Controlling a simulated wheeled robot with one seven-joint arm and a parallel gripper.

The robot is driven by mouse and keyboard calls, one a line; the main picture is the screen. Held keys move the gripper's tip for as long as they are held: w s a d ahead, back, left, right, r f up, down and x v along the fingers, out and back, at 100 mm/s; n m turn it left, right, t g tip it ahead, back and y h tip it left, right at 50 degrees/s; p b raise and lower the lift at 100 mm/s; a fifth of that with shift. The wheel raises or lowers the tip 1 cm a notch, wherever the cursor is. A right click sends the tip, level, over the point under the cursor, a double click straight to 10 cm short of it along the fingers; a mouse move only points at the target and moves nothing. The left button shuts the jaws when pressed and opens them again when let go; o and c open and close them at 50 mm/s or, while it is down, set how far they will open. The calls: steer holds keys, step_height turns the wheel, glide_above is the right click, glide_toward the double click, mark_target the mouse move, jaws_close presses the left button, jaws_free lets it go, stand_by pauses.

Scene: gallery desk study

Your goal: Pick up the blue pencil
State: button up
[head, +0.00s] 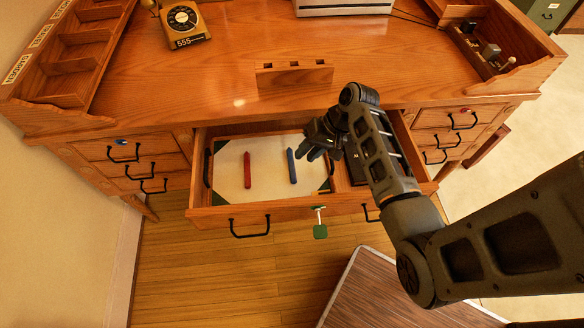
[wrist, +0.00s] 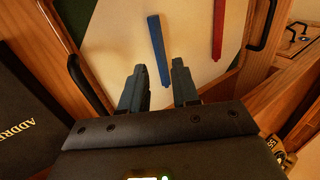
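The blue pencil (head: 292,166) lies on a pale sheet in the open middle drawer (head: 200,190). My gripper (head: 311,146) is over the drawer, just right of the pencil in the head view. In the wrist view my gripper (wrist: 160,75) shows two fingers with a gap between them and nothing held. A red pencil (head: 247,170) lies left of the blue one; it also shows in the wrist view (wrist: 218,28).
A black address book (wrist: 25,115) lies in the drawer beside my gripper. A green-tagged key (head: 320,230) hangs at the drawer front. The desk top (head: 240,60) carries a yellow telephone (head: 184,22) and a wooden holder (head: 294,74). A brown-topped piece (head: 390,295) stands in front.

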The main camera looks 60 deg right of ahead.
mark_target(294, 168)
steer(key=x, duration=0.5)
steer(key=shift+w+d+f, duration=0.1)
steer(key=shift+d+f, duration=0.05)
steer(key=shift+w+a+f, duration=0.1)
steer(key=shift+a+f, duration=0.1)
steer(key=shift+f, duration=0.2)
steer(key=shift+a+f, duration=0.1)
steer(key=shift+a, duration=0.05)
jaws_close()
